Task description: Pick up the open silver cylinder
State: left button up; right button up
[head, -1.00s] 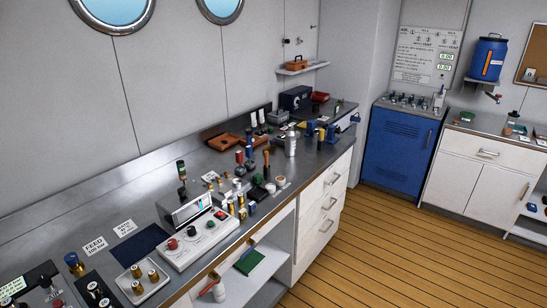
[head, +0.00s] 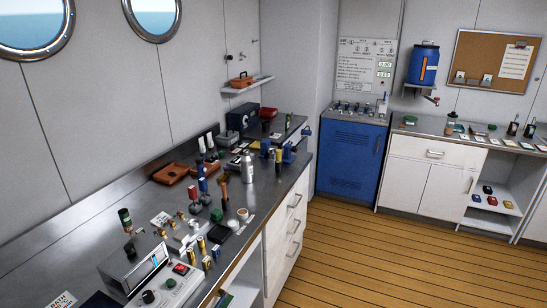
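A silver cylinder (head: 248,167) stands upright on the dark metal bench (head: 150,212), near its front edge and toward the far end. It looks like a bottle with a narrower top; whether it is open is too small to tell. A smaller pale upright object (head: 383,103) stands on top of the blue cabinet (head: 350,151); it is too small to identify. Neither of my grippers shows in the head view.
Brown trays (head: 170,174), a white-topped control box (head: 172,287) and several small parts crowd the bench. A blue barrel (head: 423,64) sits on a wall shelf. A white counter (head: 432,175) stands at right. The wooden floor (head: 365,250) is clear.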

aim_at(246, 160)
jog(key=i+l+u, duration=0.1)
jog(key=i+l, duration=0.55)
jog(key=i, duration=0.2)
